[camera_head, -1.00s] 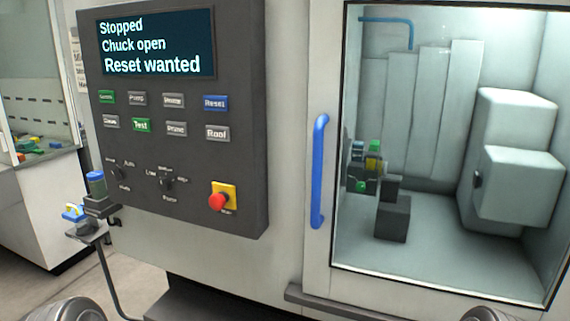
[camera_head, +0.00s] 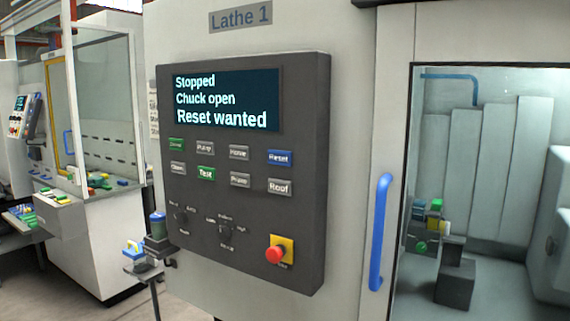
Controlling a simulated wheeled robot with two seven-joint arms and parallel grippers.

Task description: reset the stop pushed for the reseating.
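The control panel (camera_head: 240,235) of Lathe 1 faces me, dark grey, left of the machine door. Its screen (camera_head: 228,100) reads "Stopped", "Chuck open", "Reset wanted". The red stop button (camera_head: 275,254) sits on a yellow plate at the panel's lower right; I cannot tell whether it is pressed in. The blue Reset button (camera_head: 279,157) is at the right end of the upper button row. Neither of my grippers shows in the head view.
A blue door handle (camera_head: 380,232) stands upright right of the panel. Behind the door window are grey blocks (camera_head: 456,283) and coloured parts. A small stand (camera_head: 145,265) with blue and yellow items is left of the panel. Another machine (camera_head: 95,230) stands farther left.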

